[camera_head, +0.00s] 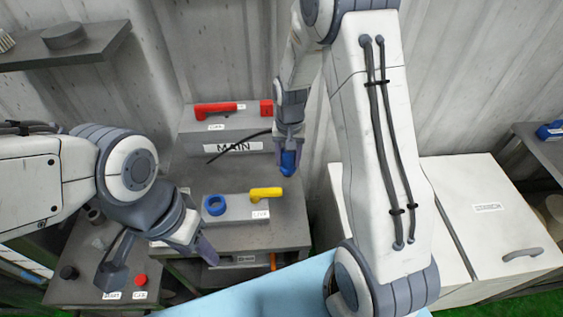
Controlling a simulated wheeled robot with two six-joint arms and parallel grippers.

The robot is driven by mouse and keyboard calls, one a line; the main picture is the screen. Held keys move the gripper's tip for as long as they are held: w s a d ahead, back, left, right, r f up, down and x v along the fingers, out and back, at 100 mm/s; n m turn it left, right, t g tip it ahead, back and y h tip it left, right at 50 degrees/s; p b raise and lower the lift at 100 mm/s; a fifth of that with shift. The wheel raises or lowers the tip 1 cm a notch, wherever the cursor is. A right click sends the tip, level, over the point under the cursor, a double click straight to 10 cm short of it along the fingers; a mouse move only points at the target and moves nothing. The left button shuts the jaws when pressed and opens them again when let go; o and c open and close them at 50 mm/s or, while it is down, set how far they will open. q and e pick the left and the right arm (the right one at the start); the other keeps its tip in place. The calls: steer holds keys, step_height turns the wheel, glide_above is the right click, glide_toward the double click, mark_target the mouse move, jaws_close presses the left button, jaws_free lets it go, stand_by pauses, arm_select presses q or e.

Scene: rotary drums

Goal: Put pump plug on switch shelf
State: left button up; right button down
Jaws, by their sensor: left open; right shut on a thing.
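My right gripper (289,148) is shut on a blue plug (288,168). It holds the plug above the back right part of the grey bench, beside the box labelled MAIN. The gripper hides the upper part of the plug. My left gripper (158,264) is open and empty, with its fingers spread above the lower left control bench. I cannot tell from any label which surface is the switch shelf. A grey shelf (85,52) holding a dark round object is on the wall at upper left. Another shelf (540,148) with a blue item is at the right edge.
The MAIN box (188,128) has a red handle (215,107). In front is a lower grey box (238,208) with a blue ring (214,204) and yellow handle (266,193). A white cabinet (480,180) stands at right. The control bench (75,290) has a red button (140,280).

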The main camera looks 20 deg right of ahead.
mark_target(282, 167)
steer(key=shift+w+a+f+p, duration=0.15)
steer(key=shift+w+a+f, duration=0.2)
steer(key=shift+w+f, duration=0.15)
steer(key=shift+w+a+f+p, duration=0.15)
steer(key=shift+w+a+f, duration=0.2)
steer(key=shift+w, duration=0.2)
step_height(282, 167, down, 3)
steer(key=shift+p, duration=0.75)
steer(key=shift+f, duration=0.5)
steer(key=shift+c, duration=1.5)
jaws_free()
steer(key=shift+f, duration=0.15)
